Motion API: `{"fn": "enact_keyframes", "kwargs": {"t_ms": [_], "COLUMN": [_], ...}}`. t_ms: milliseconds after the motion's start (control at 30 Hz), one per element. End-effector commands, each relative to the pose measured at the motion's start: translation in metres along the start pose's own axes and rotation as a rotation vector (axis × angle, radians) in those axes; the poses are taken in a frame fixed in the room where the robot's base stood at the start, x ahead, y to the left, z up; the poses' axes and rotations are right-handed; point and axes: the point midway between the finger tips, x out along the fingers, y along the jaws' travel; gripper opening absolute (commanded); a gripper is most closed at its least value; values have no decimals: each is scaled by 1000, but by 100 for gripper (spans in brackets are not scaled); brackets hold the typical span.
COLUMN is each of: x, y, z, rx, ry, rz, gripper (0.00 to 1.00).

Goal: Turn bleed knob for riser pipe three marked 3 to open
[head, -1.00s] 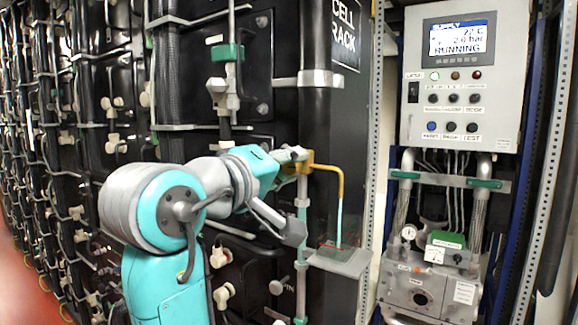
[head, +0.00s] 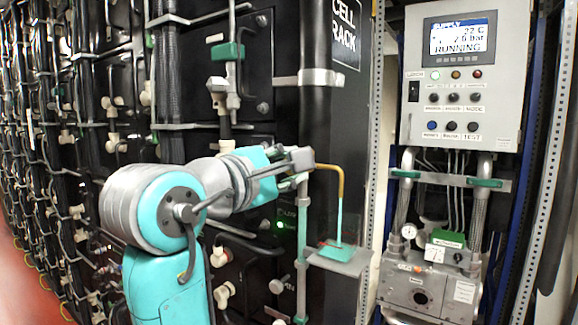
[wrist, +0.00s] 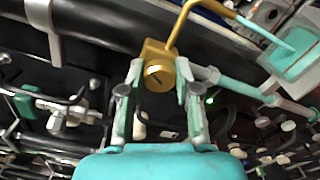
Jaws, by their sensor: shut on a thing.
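The brass bleed valve shows in the wrist view as a block with a round slotted bleed knob (wrist: 157,77) on its face. My gripper (wrist: 157,88) is shut on the knob, one finger on each side. In the head view my gripper (head: 300,160) hides the knob and most of the brass block. A bent brass spout (head: 341,180) runs right and down from the valve. A teal stream (head: 339,218) falls from it into a grey tray (head: 345,264), where teal liquid lies. The valve sits on a thin riser pipe (head: 301,215). I cannot see a mark 3.
A black cell rack (head: 330,110) with pipes and cables stands behind and left of the valve. A green lamp (head: 280,225) glows below my gripper. At right, a supply panel (head: 462,75) reads RUNNING, above a pump unit (head: 430,290).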

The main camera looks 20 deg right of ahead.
Motion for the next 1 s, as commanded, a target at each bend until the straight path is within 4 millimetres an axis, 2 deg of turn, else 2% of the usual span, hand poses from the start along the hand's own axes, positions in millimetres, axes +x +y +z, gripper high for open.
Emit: {"fn": "enact_keyframes", "kwargs": {"t_ms": [500, 1000], "x": [0, 0], "y": [-2, -2], "z": [-1, -1], "rx": [-430, -587], "ry": [2, 3], "rz": [-1, -2], "gripper": [0, 0]}}
